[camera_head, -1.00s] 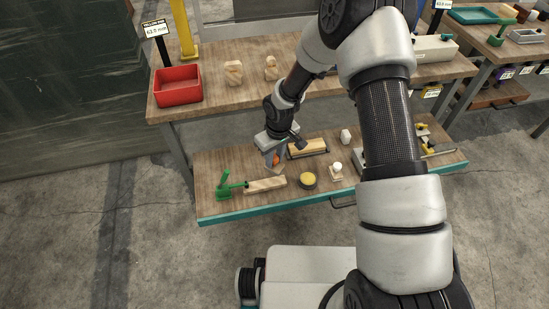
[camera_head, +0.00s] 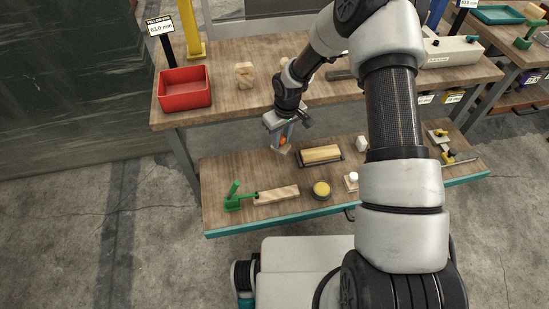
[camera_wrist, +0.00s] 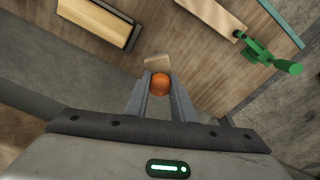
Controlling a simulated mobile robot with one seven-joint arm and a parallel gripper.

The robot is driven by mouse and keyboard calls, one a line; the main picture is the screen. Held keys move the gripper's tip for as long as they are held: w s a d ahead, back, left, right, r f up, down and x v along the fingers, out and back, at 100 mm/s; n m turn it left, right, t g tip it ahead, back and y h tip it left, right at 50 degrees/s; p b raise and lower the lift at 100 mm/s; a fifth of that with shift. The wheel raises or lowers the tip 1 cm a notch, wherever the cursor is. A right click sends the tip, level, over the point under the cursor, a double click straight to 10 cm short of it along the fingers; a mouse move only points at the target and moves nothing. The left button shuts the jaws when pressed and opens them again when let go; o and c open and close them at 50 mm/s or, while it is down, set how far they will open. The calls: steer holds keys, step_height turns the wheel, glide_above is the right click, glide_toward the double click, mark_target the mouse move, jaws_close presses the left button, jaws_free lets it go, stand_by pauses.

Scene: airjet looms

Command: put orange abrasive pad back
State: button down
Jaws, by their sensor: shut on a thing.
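My gripper (camera_head: 283,137) is shut on the orange abrasive pad (camera_head: 282,141), gripping its rounded orange part. In the wrist view the orange part (camera_wrist: 160,82) sits between the two fingertips, with a pale tan block (camera_wrist: 157,61) just beyond it. I cannot tell whether that block is the pad's base or a separate thing. The gripper hangs over the back left of the lower wooden shelf (camera_head: 235,170), below the upper bench's front edge.
The shelf holds a green-handled tool (camera_head: 234,197), a wooden bar (camera_head: 277,195), a round yellow-topped piece (camera_head: 321,190), a wooden block in a dark tray (camera_head: 320,154) and a white-knobbed piece (camera_head: 352,180). A red bin (camera_head: 184,88) stands on the upper bench.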

step_height(320, 180, down, 9)
steer(key=shift+s+f+b, duration=0.1)
steer(key=shift+s+b, duration=0.05)
steer(key=shift+b, duration=0.85)
steer(key=shift+f, duration=0.2)
steer(key=c, duration=1.5)
jaws_free()
